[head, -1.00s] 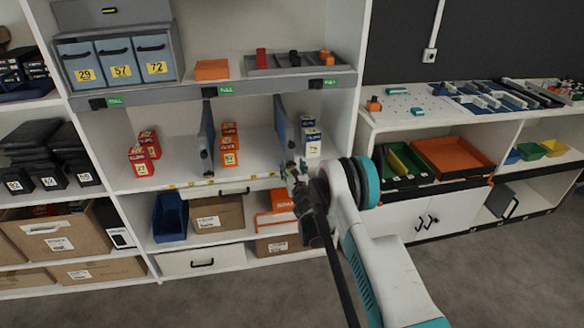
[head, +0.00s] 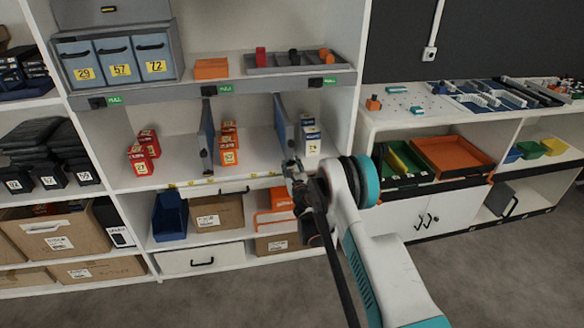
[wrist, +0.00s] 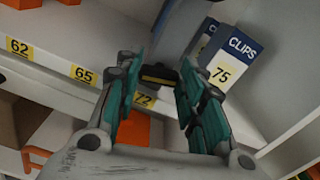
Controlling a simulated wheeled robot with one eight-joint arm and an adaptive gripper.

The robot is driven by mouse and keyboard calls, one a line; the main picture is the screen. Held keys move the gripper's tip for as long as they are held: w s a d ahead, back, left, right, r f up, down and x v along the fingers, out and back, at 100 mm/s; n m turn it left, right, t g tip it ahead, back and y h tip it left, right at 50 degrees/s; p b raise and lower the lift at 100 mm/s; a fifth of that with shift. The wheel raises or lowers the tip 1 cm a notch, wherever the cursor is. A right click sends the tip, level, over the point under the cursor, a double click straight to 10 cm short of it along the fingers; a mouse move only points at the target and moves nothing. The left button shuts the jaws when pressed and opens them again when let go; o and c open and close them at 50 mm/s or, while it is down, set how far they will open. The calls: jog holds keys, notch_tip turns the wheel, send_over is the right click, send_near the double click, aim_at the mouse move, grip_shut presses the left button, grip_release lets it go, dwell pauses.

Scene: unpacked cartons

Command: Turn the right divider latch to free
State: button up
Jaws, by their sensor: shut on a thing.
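The right divider (head: 283,124) is a grey-blue upright panel on the middle shelf. Its latch, a dark block with a yellowish edge (wrist: 158,74), sits at the shelf front between my fingers in the wrist view. My gripper (head: 292,167) is at the divider's front lower end, and its teal-padded fingers (wrist: 157,82) are shut on the latch from both sides. The latch is hidden behind my gripper in the head view. I cannot tell its exact turn angle.
White and blue CLIPS boxes (wrist: 236,57) stand close on the right of the divider. Orange-red boxes (head: 229,143) stand to its left, then the left divider (head: 206,130). The shelf's front edge (wrist: 45,58) carries yellow number labels.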

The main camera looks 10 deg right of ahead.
jog(key=n, duration=0.7)
jog(key=shift+a+f, duration=0.1)
jog(key=shift+f, duration=0.05)
jog(key=n, duration=0.4)
jog(key=shift+f+n, duration=0.1)
jog(key=shift+n, duration=2)
jog(key=shift+s, duration=0.1)
jog(key=o, duration=1.1)
jog(key=s, duration=0.7)
jog(key=shift+s, duration=0.2)
jog(key=shift+a, duration=0.1)
